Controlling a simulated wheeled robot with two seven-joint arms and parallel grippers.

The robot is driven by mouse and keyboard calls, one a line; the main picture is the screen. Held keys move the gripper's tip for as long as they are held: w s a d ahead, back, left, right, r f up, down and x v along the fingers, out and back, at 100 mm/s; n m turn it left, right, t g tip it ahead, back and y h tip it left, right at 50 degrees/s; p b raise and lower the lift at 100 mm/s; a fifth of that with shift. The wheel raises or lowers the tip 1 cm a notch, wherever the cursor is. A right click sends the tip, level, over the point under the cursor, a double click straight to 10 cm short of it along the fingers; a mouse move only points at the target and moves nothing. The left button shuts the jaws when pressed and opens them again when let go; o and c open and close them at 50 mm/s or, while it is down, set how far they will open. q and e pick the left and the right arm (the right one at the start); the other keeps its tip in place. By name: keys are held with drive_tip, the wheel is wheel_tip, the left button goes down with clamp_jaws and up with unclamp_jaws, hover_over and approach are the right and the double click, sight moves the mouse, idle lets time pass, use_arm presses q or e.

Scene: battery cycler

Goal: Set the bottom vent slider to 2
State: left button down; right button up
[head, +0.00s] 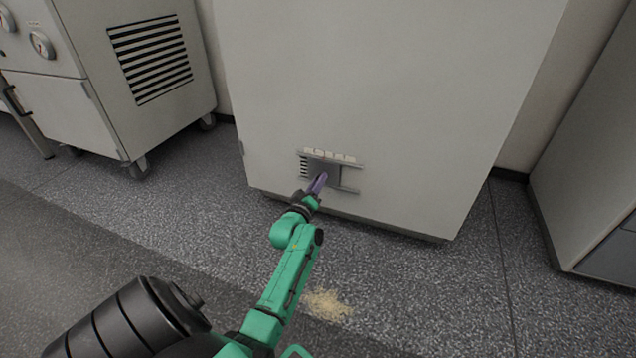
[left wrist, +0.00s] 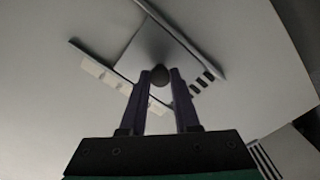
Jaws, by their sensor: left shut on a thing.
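The bottom vent slider (head: 331,171) is a grey plate between two rails, low on the front of the large pale cabinet. Dark vent slots (head: 303,167) show at its left end, and a row of small pale labels (head: 328,154) runs above it; their marks are too small to read. My left gripper (head: 318,181) is at the slider's lower left part. In the left wrist view, its purple fingers (left wrist: 160,78) are shut on the slider's dark round knob (left wrist: 160,73), one finger on each side. The slider plate (left wrist: 148,47) shows behind the knob. My right gripper is out of view.
The pale cabinet (head: 390,80) stands on speckled grey floor. Another wheeled cabinet (head: 110,70) with a louvred side is at the left, and a grey unit (head: 590,160) is at the right. A beige patch (head: 327,305) lies on the otherwise clear floor in front.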

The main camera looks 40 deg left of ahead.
sight(332, 175)
use_arm(q)
drive_tip(key=shift+d, duration=0.1)
drive_tip(key=shift+w+d+r+p, duration=0.1)
drive_tip(key=shift+w+d+p, duration=0.1)
drive_tip(key=shift+d+p, duration=0.35)
drive_tip(key=shift+w+d+r+p, duration=0.1)
drive_tip(key=shift+w+d+p, duration=0.05)
drive_tip(key=shift+d+p, duration=0.35)
drive_tip(key=shift+w+d+f, duration=0.15)
drive_tip(key=shift+d, duration=0.15)
drive_tip(key=shift+f, duration=0.15)
drive_tip(key=c, duration=0.6)
unclamp_jaws()
drive_tip(key=shift+c, duration=0.2)
